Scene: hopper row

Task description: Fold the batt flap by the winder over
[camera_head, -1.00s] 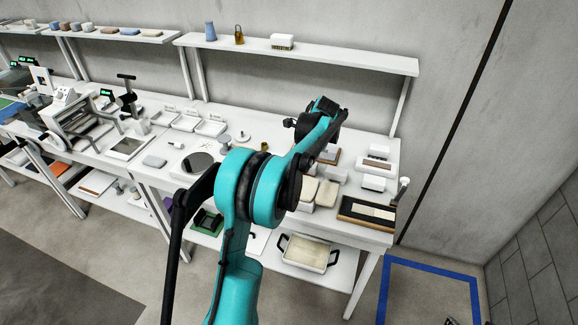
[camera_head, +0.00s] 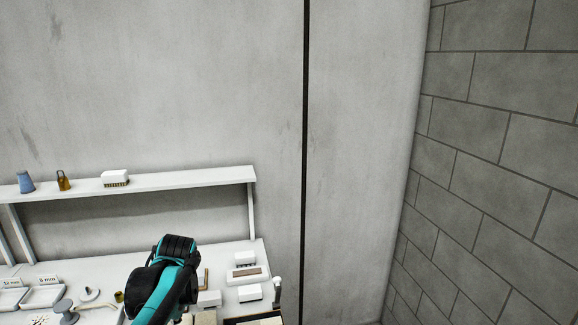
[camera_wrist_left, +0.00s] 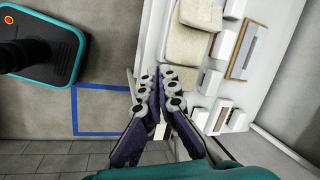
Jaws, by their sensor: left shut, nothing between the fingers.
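My left gripper (camera_head: 176,246) shows in the head view over the right end of the white table, with its fingers hidden behind the wrist. In the left wrist view the left gripper (camera_wrist_left: 162,88) has its fingers drawn together, with nothing between them. A cream pad (camera_wrist_left: 187,55) lies beside the fingers there, apart from them as far as I can tell, with another cream piece above it. A sliver of cream (camera_head: 205,317) shows at the bottom of the head view. I cannot tell which piece is the flap. No winder can be made out. My right gripper is not in view.
A wall shelf (camera_head: 150,182) runs behind the table. White boxes (camera_head: 250,293), a box with a brown strip (camera_head: 248,272) and a small post (camera_head: 277,290) stand at the table's right end. White trays (camera_head: 45,297) are at left. Blue floor tape (camera_wrist_left: 100,134) shows below the table.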

